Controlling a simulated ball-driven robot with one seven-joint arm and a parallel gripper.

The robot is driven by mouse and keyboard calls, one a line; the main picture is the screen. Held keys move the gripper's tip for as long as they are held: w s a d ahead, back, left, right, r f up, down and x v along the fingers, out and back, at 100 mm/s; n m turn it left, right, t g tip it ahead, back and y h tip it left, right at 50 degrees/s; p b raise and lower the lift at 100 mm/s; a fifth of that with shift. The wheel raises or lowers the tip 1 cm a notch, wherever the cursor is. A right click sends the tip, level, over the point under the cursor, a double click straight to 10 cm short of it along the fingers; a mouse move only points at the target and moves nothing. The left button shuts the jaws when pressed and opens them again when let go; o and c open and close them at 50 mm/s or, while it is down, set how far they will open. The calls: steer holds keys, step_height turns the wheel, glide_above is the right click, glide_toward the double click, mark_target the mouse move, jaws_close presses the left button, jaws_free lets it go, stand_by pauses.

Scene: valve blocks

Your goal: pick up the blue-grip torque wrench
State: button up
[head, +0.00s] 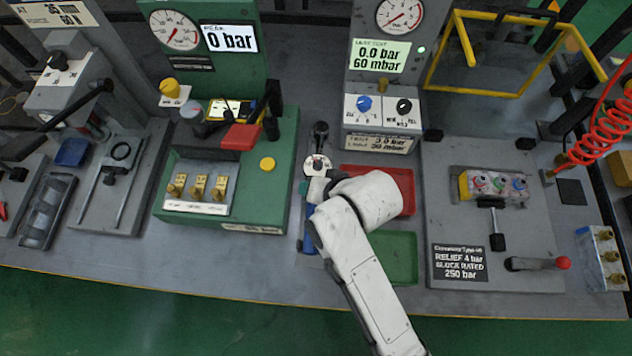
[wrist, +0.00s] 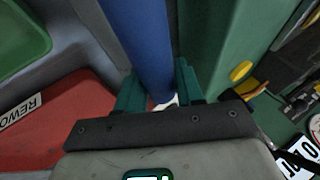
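The torque wrench has a blue grip (head: 309,236) and a dark head end (head: 320,130). In the head view it lies lengthwise on the bench between the green test stand and the trays, with its middle hidden by my gripper and arm. In the wrist view the blue grip (wrist: 146,40) runs down between the teal fingers of my gripper (wrist: 160,88). The fingers sit close against both sides of the grip, with no clear gap. My gripper looks shut on it. I cannot tell whether the wrench is clear of the bench.
The green test stand (head: 275,188) rises close on the left of the wrench. A red tray (head: 403,180) and a green tray (head: 401,255) lie close on the right. A grey plate (head: 440,200) with a valve block (head: 493,187) stands farther right. The bench's front edge is near.

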jaws_close()
steer(key=shift+r, duration=0.1)
